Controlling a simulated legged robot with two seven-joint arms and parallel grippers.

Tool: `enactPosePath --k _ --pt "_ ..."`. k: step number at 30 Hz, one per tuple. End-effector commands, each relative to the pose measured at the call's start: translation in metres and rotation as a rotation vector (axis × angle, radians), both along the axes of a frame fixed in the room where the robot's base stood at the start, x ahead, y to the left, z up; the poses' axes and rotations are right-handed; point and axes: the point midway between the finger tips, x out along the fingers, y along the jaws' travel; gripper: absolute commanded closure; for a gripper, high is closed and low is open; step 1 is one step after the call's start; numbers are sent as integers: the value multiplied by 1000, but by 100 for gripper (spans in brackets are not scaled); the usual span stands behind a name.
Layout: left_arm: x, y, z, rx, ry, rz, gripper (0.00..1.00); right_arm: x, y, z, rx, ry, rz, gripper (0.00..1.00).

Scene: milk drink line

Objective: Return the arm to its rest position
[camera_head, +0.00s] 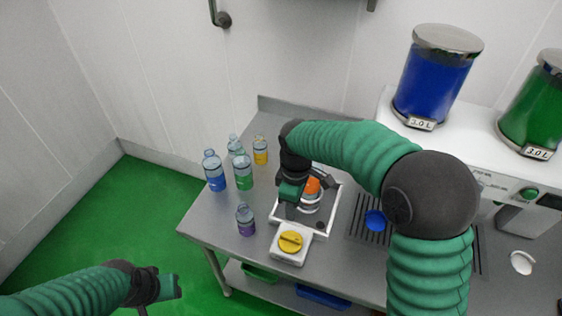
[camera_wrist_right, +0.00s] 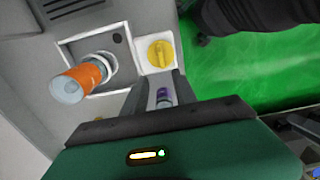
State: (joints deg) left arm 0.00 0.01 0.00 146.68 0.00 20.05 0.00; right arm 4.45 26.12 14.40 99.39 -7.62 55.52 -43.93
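My right arm reaches across the table, and its gripper (camera_head: 290,192) hangs over the white-framed station, just left of the bottle with an orange band (camera_head: 312,187). In the right wrist view this bottle (camera_wrist_right: 82,80) sits in a round white holder, apart from my gripper. My left gripper (camera_head: 168,288) is low at the left, over the green floor, away from the table. Its finger opening is unclear.
The station has a yellow knob (camera_head: 291,241). Several bottles stand at the table's left, including the purple one (camera_head: 246,219) and a yellow one (camera_head: 260,150). A blue cup (camera_head: 375,219) is on the grate. Blue (camera_head: 432,80) and green (camera_head: 535,112) dispensers stand at right.

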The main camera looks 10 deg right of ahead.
Motion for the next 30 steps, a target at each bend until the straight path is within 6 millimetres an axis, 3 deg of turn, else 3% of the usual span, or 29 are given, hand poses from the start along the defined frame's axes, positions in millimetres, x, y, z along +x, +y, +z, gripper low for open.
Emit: enactPosePath --k 5,12,16,19,30 --pt "0 0 -7 0 0 0 64 -13 -5 -11 -3 -17 -82 66" --pt "0 0 -38 0 0 0 64 -101 -39 -63 50 -157 -676 66" --pt "0 0 -45 0 0 0 64 -137 -50 -80 99 -205 -919 66" --pt "0 0 -45 0 0 0 64 -146 -53 -83 114 -216 -987 66" --pt "0 0 -43 0 0 0 64 -146 -53 -82 113 -215 -989 66"
